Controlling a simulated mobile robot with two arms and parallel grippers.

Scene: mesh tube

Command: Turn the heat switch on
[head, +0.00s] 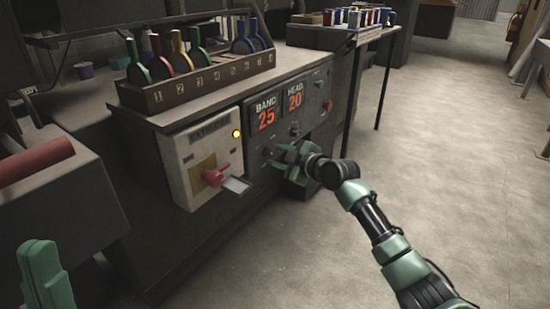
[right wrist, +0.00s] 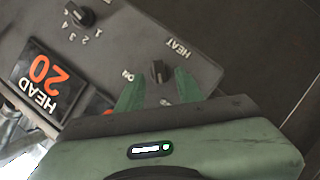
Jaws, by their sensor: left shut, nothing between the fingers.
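The heat switch (right wrist: 159,72) is a small black rotary knob on a dark panel. In the right wrist view it has a HEAT label on one side and an ON mark on the other. My right gripper (right wrist: 159,84) is open, with one green finger on either side of the knob. I cannot tell whether the fingers touch it. In the head view my right gripper (head: 275,156) is at the panel front, below the BAND display, and partly blocks the switch. My left gripper (head: 46,275) is shut and empty at the lower left, away from the panel.
A numbered selector knob (right wrist: 80,15) and the HEAD display (right wrist: 45,80) are close to the switch. A pale extruder box (head: 200,155) with a red handle (head: 215,176) stands left of the panel. A rack of coloured tools (head: 200,82) is above.

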